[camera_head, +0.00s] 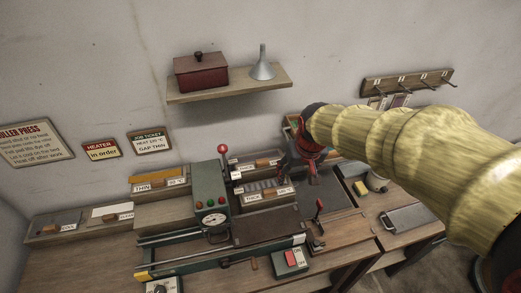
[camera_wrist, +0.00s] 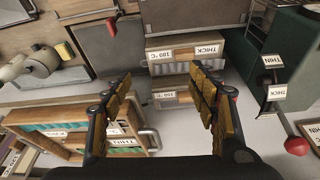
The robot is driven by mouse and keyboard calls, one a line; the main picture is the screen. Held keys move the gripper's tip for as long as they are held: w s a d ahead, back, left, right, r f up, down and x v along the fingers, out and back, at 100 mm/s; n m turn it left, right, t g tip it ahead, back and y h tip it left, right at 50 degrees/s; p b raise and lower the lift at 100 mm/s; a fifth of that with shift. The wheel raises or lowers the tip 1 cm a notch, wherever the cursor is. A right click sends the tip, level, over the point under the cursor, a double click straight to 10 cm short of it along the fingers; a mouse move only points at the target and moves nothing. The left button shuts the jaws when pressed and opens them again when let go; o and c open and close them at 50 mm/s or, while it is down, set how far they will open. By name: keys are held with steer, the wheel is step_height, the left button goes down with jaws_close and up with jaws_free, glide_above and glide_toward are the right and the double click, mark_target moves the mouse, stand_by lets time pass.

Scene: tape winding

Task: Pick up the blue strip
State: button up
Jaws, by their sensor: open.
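My gripper (camera_wrist: 163,82) is open and empty in the wrist view, its two tan-padded fingers wide apart. In the head view it shows only as a dark and red part (camera_head: 308,148) at the end of my yellow-sleeved arm, above the back of the bench. No strip that I can clearly call the blue strip shows. Teal bands (camera_wrist: 62,128) lie inside a wooden rack (camera_wrist: 30,112) at the lower left of the wrist view, left of my gripper; whether one is the strip I cannot tell. My arm hides part of the bench.
Boxes labelled THICK (camera_wrist: 188,53) lie beyond my fingers. A green press (camera_head: 209,210) with a red-knobbed lever (camera_head: 223,149) stands left of my gripper in the head view. A wall shelf (camera_head: 230,87) holds a red box (camera_head: 201,75) and a funnel (camera_head: 262,67).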

steer(key=w+a+f+p, duration=0.3)
steer(key=w+a+p, duration=0.1)
steer(key=w+a, duration=0.25)
steer(key=n+p, duration=0.1)
steer(key=p, duration=0.1)
glide_above(262, 160)
steer(key=s, duration=0.1)
step_height(262, 160, down, 3)
steer(key=shift+f+t+y, duration=0.1)
steer(key=shift+t+y, duration=0.2)
steer(key=shift+t, duration=0.1)
steer(key=shift+s+d+x, duration=0.15)
steer(key=shift+s+x, duration=0.05)
steer(key=shift+x, duration=1.15)
steer(key=shift+s+d+x, duration=0.1)
steer(key=shift+s+x, duration=0.1)
steer(key=shift+x, duration=1.1)
steer(key=shift+f, duration=0.15)
steer(key=shift+c, duration=0.7)
steer(key=c, duration=1.1)
steer(key=shift+c, duration=0.3)
